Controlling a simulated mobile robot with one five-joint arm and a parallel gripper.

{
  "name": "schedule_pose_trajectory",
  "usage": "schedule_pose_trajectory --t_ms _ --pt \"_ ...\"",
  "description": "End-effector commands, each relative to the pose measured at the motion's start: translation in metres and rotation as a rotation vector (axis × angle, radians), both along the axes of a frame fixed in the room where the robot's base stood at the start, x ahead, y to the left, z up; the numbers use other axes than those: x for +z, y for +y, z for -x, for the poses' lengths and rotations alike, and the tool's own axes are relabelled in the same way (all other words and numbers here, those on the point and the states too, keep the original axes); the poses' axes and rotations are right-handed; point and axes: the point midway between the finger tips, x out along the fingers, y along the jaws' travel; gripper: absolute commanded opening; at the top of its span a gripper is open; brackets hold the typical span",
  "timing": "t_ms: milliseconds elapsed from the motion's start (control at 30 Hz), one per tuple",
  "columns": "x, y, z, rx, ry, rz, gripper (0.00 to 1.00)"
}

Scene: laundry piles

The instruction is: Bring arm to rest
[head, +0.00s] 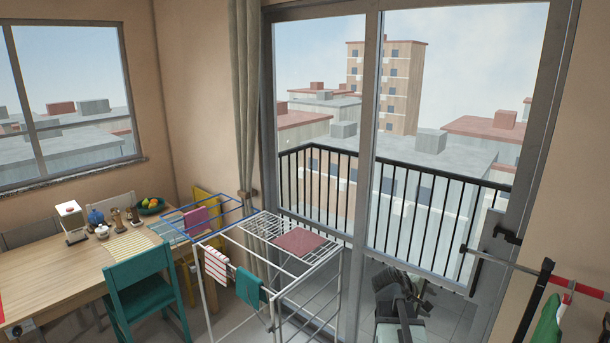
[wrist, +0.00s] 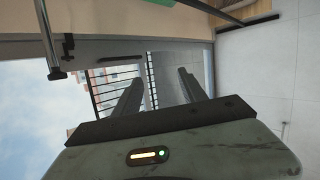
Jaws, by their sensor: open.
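My gripper (wrist: 160,76) shows in the wrist view with its two dark fingers spread apart. Nothing lies between them. Its grey-green body carries a lit orange bar and a small green light. In the head view my arm (head: 402,300) is folded low at the bottom right of centre, in front of the glass balcony door. My gripper's fingertips cannot be made out clearly there. The wrist view is turned sideways, with pale floor on the right and balcony railing beyond the fingers.
A drying rack (head: 331,262) with several cloths stands left of my arm. A wooden table (head: 50,277) and teal chair (head: 140,278) are further left. A wall-mounted rail (head: 515,268) with hanging clothes is at the right. Pale floor (wrist: 275,75) looks clear.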

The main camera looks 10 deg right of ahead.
Motion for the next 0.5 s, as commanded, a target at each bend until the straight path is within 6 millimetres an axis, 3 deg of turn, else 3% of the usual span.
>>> schedule_pose_trajectory --t_ms 33,200,300,500 --pt "-0.015 0.041 -0.008 -0.033 -0.056 -0.102 0.49" --pt "-0.056 0.175 -0.017 -0.203 -0.170 -0.450 0.49" --pt "-0.069 0.238 -0.014 -0.293 -0.180 -0.602 0.49" --pt "-0.081 0.343 0.005 -0.450 -0.141 -0.823 0.49"
